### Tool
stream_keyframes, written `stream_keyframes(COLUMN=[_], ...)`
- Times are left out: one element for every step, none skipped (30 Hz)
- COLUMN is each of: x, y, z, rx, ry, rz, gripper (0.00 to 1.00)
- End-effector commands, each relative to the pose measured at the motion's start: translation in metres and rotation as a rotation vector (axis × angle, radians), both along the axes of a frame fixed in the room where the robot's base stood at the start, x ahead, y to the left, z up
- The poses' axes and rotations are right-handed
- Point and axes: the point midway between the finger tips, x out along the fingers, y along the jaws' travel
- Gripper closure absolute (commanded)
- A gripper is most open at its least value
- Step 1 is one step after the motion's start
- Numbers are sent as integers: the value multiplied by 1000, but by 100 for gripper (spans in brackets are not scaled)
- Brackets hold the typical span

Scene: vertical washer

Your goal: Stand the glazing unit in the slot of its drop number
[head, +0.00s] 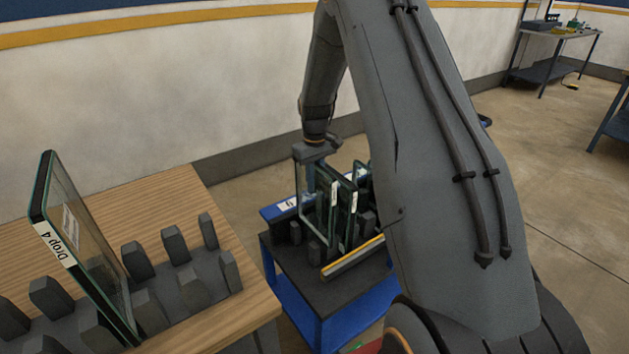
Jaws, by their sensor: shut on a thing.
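My gripper (315,151) is at the top edge of a glazing unit (306,186) over the dark rack on a blue cart (318,306), and is shut on that unit. The unit is a roughly upright clear pane with a dark edge; its lower part is hidden among other panes and posts, so I cannot tell whether it is seated in a slot. Other glazing units (353,212) stand close to its right, with white edge labels too small to read. Another glazing unit (85,240), labelled "Drop 4", stands tilted in a rack of dark posts (174,246) on the wooden table.
The wooden table (150,208) fills the lower left, with a gap to the cart. A yellow-edged bar (352,257) runs along the cart's front. A blue strip with a white label (288,204) is at its back left. My arm hides the cart's right side.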

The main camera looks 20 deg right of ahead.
Motion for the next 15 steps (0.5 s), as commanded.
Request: stream_keyframes(x=[1, 1, 1, 1, 1, 1, 1, 1, 1, 1, 1, 2, 2, 2, 2], y=[0, 0, 0, 0, 0, 0, 0, 0, 0, 0, 0, 0, 0, 0, 0], z=[-3, -5, -8, -10, -12, -15, -17, -19, -21, -23, -25, -28, -30, -32, -34], rx=[-1, -1, -1, -1, -1, -1, -1, -1, -1, 0, 0, 0, 0, 0, 0], ry=[-2, -2, -2, -2, -2, -2, -2, -2, -2, -3, -3, -3, -3, -3, -3], rz=[0, 0, 0, 0, 0, 0, 0, 0, 0, 0, 0, 0, 0, 0, 0], gripper=[100, 100, 100, 100, 100, 100, 100, 100, 100, 100, 100, 100, 100, 100, 100])
